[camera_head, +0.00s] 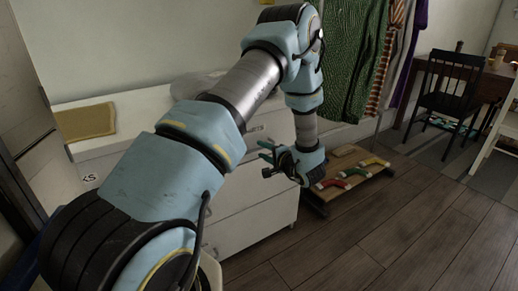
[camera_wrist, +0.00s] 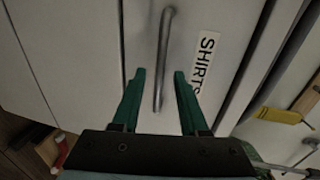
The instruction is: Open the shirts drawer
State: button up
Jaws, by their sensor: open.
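The shirts drawer (camera_wrist: 190,25) is a pale front bearing a white label (camera_wrist: 207,62) that reads SHIRTS, in the wrist view. Its grey bar handle (camera_wrist: 165,30) appears lengthwise in that view, and its lower end lies between the two green fingers. My gripper (camera_wrist: 158,77) is open, with one finger on each side of the handle; I cannot tell whether either touches it. In the head view my gripper (camera_head: 267,160) is at the right part of the white dresser (camera_head: 240,220). My arm hides much of the dresser front there.
A tan woven item (camera_head: 86,122) lies on the dresser top. To the right are hanging clothes (camera_head: 355,60) and a low wooden rack (camera_head: 350,185) with colored items. A black chair (camera_head: 450,85) stands by a table farther back. The wooden floor in front is clear.

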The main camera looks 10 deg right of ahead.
jog(key=shift+x, duration=1.5)
grip_shut()
dwell(0.4)
